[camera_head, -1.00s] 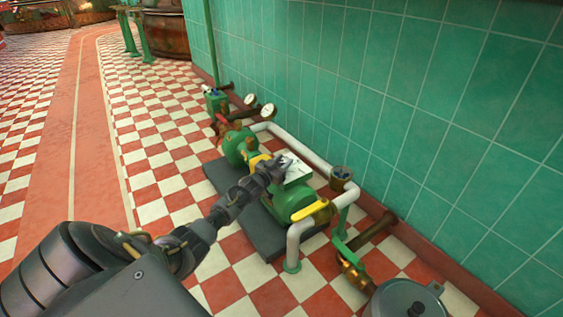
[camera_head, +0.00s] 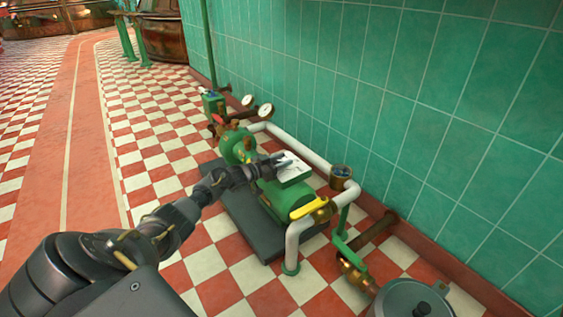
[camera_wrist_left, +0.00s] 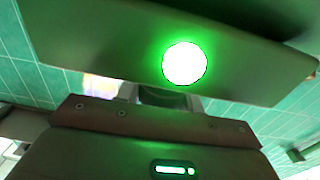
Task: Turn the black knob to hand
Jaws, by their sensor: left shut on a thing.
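The box on the green pump (camera_head: 279,197) has a pale top face (camera_head: 293,166). My left gripper (camera_head: 281,161) reaches in from the left, with its tip at this face. In the left wrist view, a dark piece (camera_wrist_left: 163,98), which looks like the black knob, sits between the fingers close against the panel (camera_wrist_left: 105,58). The gripper is shut on it. A round green light (camera_wrist_left: 185,63) glows on the panel beside it. The gripper hides the knob in the head view, and its pointing direction cannot be read. My right gripper is not in view.
White pipes (camera_head: 300,151) run behind and in front of the pump. A yellow lever (camera_head: 309,209) and a brass fitting (camera_head: 340,172) stand nearby. Two gauges (camera_head: 265,110) rise at the far end. The green tiled wall (camera_head: 400,110) is close behind; checkered floor lies open left.

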